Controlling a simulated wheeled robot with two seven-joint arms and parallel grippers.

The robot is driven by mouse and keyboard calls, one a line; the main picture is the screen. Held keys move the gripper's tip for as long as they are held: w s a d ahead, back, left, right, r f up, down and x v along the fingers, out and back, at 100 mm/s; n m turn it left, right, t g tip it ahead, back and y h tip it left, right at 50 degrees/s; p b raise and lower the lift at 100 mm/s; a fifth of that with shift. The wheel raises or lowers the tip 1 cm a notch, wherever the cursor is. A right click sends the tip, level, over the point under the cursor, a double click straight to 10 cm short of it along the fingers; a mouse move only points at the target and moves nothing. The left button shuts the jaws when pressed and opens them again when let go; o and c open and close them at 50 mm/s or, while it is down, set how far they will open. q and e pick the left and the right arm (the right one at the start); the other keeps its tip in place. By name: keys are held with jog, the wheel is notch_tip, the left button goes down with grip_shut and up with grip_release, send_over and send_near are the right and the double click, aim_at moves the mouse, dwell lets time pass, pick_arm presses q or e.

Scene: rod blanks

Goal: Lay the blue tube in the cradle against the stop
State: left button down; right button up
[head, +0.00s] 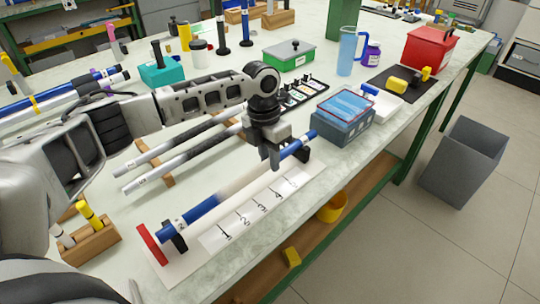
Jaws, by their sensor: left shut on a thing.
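The blue tube (203,208), blue at both ends with a pale-to-grey middle, lies lengthwise along the cradle. The cradle has a black near support (178,243) and a black far support (303,153) on a white base with a numbered scale (245,218). The red stop (152,245) stands at the near-left end. The tube's near end is close to the stop; I cannot tell whether they touch. My left gripper (272,160) is shut on the tube towards its far end and hides part of it. My right gripper is not in view.
Two black-and-white rods (185,160) lie on wooden rests behind the cradle. A blue-grey box (343,127) stands just beyond the far support. The table's front edge runs close beside the cradle.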

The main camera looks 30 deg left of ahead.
pick_arm(q)
jog(key=shift+s+a, duration=0.1)
jog(key=shift+s, duration=0.15)
jog(key=c, duration=1.2)
grip_release()
jog(key=shift+o, duration=0.2)
notch_tip(320, 180, up, 16)
jog(key=a, duration=0.2)
jog(key=shift+w, duration=0.45)
